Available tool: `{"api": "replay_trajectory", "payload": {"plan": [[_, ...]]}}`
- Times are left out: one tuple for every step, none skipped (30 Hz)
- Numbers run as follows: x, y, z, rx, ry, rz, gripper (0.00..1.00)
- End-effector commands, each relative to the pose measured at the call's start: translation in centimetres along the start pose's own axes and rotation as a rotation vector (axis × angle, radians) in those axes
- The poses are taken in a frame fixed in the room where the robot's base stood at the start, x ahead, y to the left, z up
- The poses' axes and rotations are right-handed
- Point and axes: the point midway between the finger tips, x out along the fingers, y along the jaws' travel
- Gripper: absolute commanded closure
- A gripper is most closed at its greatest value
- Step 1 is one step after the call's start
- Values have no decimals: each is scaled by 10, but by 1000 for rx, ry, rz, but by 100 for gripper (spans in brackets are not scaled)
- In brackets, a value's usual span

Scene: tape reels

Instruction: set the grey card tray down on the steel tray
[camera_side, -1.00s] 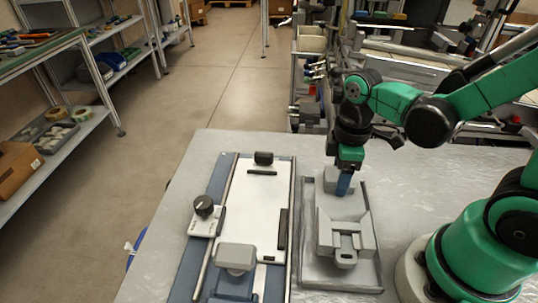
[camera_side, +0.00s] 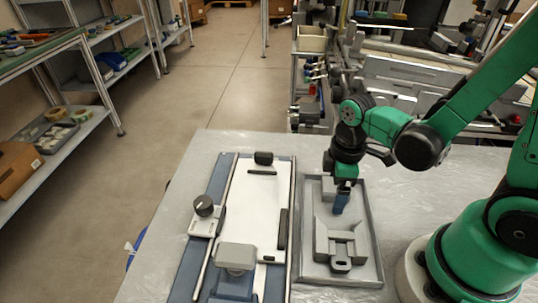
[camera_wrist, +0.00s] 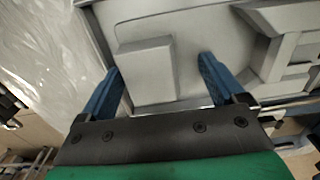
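The grey card tray (camera_side: 341,246) has raised walls and a tabbed front, and lies inside the rim of the steel tray (camera_side: 375,225) on the table. A grey block (camera_side: 328,186) shows at its far end; it also shows in the wrist view (camera_wrist: 147,70). My gripper (camera_side: 341,203) is low over the far half of the tray. In the wrist view my gripper (camera_wrist: 160,72) has its blue fingers wide apart, with the block seen between and beyond them. No clear grip on it shows. The steel tray's floor blends with the card tray's grey.
Left of the steel tray stands a fixture with a white plate (camera_side: 258,205), a black knob (camera_side: 204,205) and a grey-topped clamp (camera_side: 236,257). The table (camera_side: 420,190) is bare between the steel tray and my base.

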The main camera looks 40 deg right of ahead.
Motion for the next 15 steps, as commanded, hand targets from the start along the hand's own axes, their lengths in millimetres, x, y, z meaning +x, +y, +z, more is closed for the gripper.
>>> {"api": "replay_trajectory", "payload": {"plan": [[0,0,0,0,0,0,11],[0,0,0,0,0,0,11],[0,0,0,0,0,0,11],[0,0,0,0,0,0,11],[0,0,0,0,0,0,11],[-1,0,0,0,0,0,11],[-1,0,0,0,0,0,11],[-2,0,0,0,0,0,11],[-4,0,0,0,0,0,11],[-6,0,0,0,0,0,11],[-8,0,0,0,0,0,11],[-11,0,0,0,0,0,11],[-14,0,0,0,0,0,11],[-17,0,0,0,0,0,11],[-22,0,0,0,0,0,11]]}}
